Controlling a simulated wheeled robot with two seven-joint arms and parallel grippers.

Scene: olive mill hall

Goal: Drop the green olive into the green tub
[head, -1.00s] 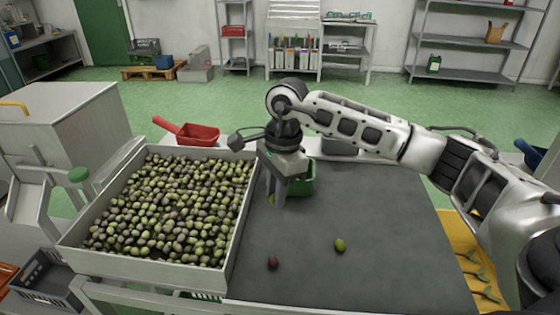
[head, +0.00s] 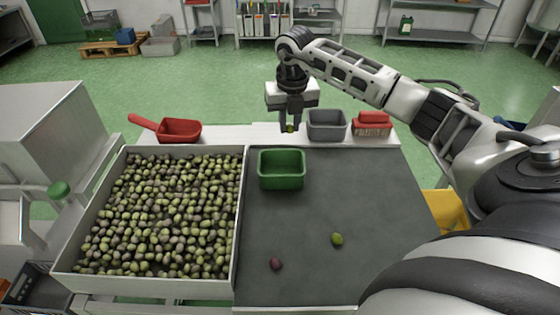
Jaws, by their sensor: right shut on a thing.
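The green tub (head: 282,181) stands empty at the back of the dark table mat, right of the olive crate. My right gripper (head: 290,128) points down and is shut on a small yellow-green olive (head: 290,129), of which only a bit shows between the fingertips. In the picture it appears just above the tub's back rim, apart from the tub; I cannot tell its exact height or depth. Another green olive (head: 337,239) lies on the mat, with a dark purple olive (head: 276,263) to its left. My left gripper is not in view.
A large crate (head: 240,220) full of mixed olives fills the left. A red scoop (head: 178,130) lies behind it. A grey tub (head: 326,125) and a red brush (head: 372,124) stand on the back ledge. The right part of the mat is clear.

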